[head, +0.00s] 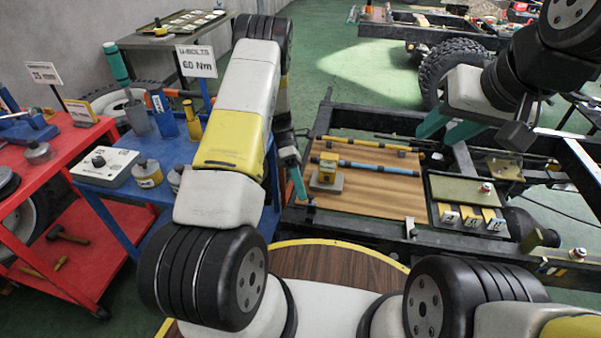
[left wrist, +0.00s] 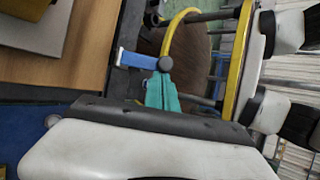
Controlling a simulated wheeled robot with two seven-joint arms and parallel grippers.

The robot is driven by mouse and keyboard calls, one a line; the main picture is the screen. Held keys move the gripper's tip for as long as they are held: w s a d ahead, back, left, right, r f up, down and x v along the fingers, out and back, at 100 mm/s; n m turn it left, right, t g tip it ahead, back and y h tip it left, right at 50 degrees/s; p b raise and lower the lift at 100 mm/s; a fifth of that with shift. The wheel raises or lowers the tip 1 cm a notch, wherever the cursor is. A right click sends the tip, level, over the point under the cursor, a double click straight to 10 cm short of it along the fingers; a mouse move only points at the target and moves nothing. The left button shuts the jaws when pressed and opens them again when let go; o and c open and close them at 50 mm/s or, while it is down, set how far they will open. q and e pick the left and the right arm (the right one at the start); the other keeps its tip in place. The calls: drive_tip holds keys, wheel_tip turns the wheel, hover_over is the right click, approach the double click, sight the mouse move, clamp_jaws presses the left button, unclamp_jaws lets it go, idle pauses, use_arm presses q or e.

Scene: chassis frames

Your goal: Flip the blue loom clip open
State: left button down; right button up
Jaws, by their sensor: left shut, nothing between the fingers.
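A blue clip lever (left wrist: 137,60) with a pale left end and a dark round knob at its right end shows in the left wrist view, by the dark frame rail. I cannot make it out in the head view, where my left gripper may hide it. My left gripper (head: 300,192) has teal fingers pressed together, pointing down at the near left of the wooden board. In the left wrist view its fingers (left wrist: 158,84) are just below the knob; I cannot tell whether they touch. My right gripper (head: 436,137) is open and empty above the frame at the upper right.
A blue cart (head: 110,183) and a red cart (head: 68,150) stand left.

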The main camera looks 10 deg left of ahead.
use_arm(q)
drive_tip(key=shift+w+d+r, duration=0.1)
drive_tip(key=shift+w+d, duration=0.05)
drive_tip(key=shift+w, duration=1.75)
drive_tip(key=shift+w+f, duration=0.3)
drive_tip(key=shift+w, duration=0.4)
drive_tip(key=shift+w+f, duration=0.25)
drive_tip(key=shift+w, duration=0.45)
drive_tip(key=shift+r, duration=0.1)
drive_tip(key=shift+r, duration=0.7)
